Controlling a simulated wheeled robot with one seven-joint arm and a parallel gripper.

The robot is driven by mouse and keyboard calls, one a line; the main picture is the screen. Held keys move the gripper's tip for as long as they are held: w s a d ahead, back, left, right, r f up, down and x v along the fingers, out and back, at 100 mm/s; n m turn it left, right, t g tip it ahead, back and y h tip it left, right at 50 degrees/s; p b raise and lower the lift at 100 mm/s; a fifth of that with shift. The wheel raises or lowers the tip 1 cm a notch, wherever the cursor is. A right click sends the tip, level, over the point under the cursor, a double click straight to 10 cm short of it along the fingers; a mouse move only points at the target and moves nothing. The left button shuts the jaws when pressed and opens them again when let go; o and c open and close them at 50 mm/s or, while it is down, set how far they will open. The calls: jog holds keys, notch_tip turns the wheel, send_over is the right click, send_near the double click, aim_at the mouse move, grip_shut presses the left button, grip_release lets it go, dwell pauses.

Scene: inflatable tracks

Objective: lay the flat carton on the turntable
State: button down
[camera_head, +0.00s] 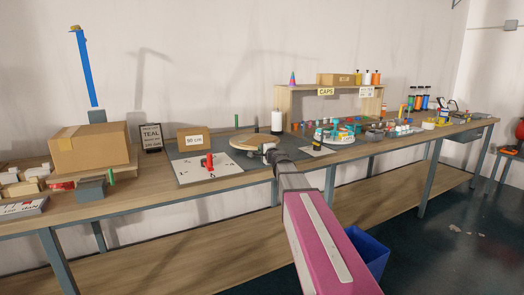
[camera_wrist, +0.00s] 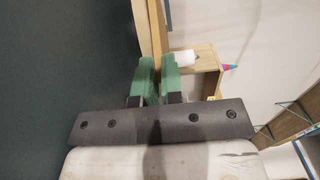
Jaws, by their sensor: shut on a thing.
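In the head view I cannot make the carton out clearly.
A white board with a red object (camera_head: 209,161) lies left of the turntable, with a small carton box (camera_head: 194,138) behind. A white bottle (camera_head: 277,122) and a wooden shelf (camera_head: 328,101) stand behind. Several small items crowd the bench at right.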

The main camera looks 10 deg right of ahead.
jog(key=shift+f, duration=0.45)
